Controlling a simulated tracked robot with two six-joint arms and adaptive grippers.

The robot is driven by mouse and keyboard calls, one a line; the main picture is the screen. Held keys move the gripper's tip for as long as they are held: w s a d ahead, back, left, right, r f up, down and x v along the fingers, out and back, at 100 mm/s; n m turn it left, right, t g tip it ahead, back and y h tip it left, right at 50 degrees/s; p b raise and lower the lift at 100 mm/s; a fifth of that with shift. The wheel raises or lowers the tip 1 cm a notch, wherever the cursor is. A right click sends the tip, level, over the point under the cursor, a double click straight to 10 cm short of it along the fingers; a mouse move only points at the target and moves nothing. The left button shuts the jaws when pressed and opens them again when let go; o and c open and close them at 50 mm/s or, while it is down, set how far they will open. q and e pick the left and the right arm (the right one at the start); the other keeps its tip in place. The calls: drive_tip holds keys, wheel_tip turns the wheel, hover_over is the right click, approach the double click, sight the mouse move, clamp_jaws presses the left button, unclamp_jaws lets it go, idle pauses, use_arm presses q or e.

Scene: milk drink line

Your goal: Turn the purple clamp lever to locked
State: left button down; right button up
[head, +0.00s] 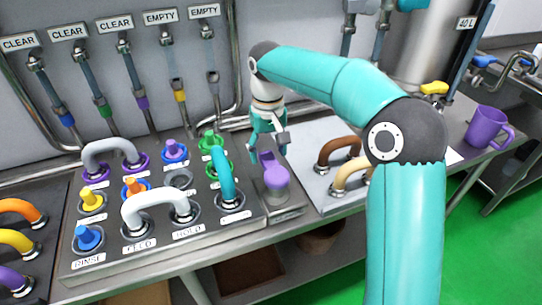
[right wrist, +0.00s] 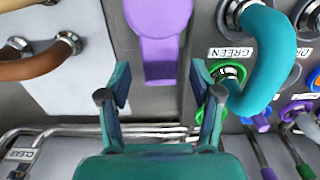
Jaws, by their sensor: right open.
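The purple clamp lever (head: 272,172) sits on a small grey metal block (head: 284,214) at the right end of the connector panel. It has a narrow arm and a wide round end towards the front. My right gripper (head: 268,148) is open and points down just behind the lever, its fingers on either side of the narrow part. In the right wrist view the lever (right wrist: 160,45) lies ahead between the open, empty fingers (right wrist: 160,86). I cannot tell whether the fingers touch it. My left gripper is not in view.
Left of the lever, a teal hose bend (head: 223,176) and a white hose bend (head: 158,200) rise from the panel. Brown (head: 338,148) and cream (head: 352,170) bends stand on a tray to the right. A purple mug (head: 487,128) stands farther right. Pipes line the wall behind.

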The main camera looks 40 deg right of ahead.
drive_tip(key=shift+f, duration=0.8)
drive_tip(key=shift+c, duration=0.2)
clamp_jaws()
drive_tip(key=shift+s+d, duration=0.1)
drive_tip(key=shift+d, duration=0.25)
drive_tip(key=shift+a, duration=0.2)
drive_tip(key=shift+d+m, duration=0.1)
drive_tip(key=shift+m, duration=0.2)
